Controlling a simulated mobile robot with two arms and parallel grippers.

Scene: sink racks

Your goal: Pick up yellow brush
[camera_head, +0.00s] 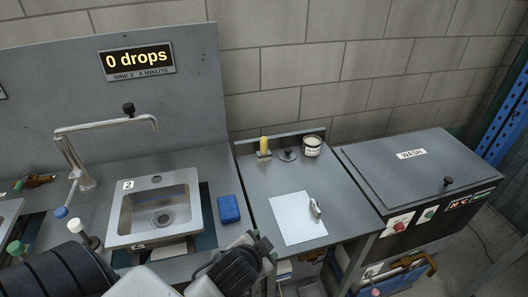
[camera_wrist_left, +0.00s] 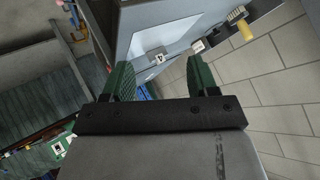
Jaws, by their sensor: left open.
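The yellow brush (camera_head: 264,147) stands upright near the back left corner of the grey middle counter (camera_head: 258,205), its bristle head low and its yellow handle up. It also shows at the top right of the left wrist view (camera_wrist_left: 244,28). My left gripper (camera_head: 263,246) is at the bottom middle of the head view, well in front of the brush. In the left wrist view its green fingers (camera_wrist_left: 158,68) are apart, with nothing held between them. The brush is off to the right of the fingers. My right gripper is not in view.
A white sheet (camera_head: 298,218) with a small metal object lies on the counter. A dark stopper (camera_head: 288,155) and a white tub (camera_head: 312,145) stand right of the brush. A blue sponge (camera_head: 229,209) lies beside the sink (camera_head: 125,222). A grey wash unit (camera_head: 410,170) stands at right.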

